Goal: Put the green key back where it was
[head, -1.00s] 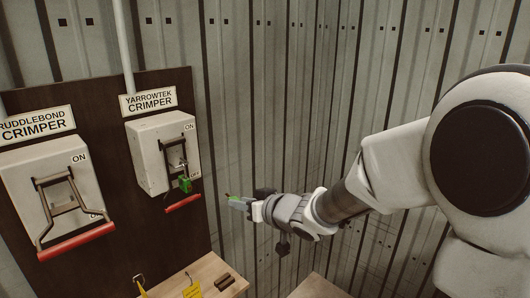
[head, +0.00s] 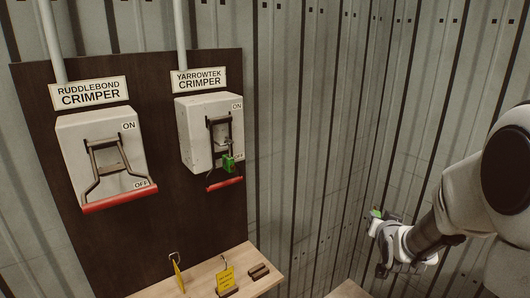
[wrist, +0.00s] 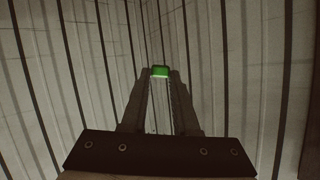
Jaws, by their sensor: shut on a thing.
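The green key (wrist: 160,71) is between my fingertips in the wrist view. My gripper (head: 381,218) is shut on it, and only its green end shows. In the head view the green piece (head: 375,213) is at my gripper's tip, in front of the corrugated wall and apart from everything else. A green padlock (head: 228,163) hangs on the Yarrowtek crimper's (head: 194,140) lever, by the OFF mark. The lever's red handle (head: 225,183) is down.
The Ruddlebond crimper (head: 75,140) is on the dark board (head: 150,215) at left, its red handle (head: 120,199) low. Free air lies between shelf and gripper.

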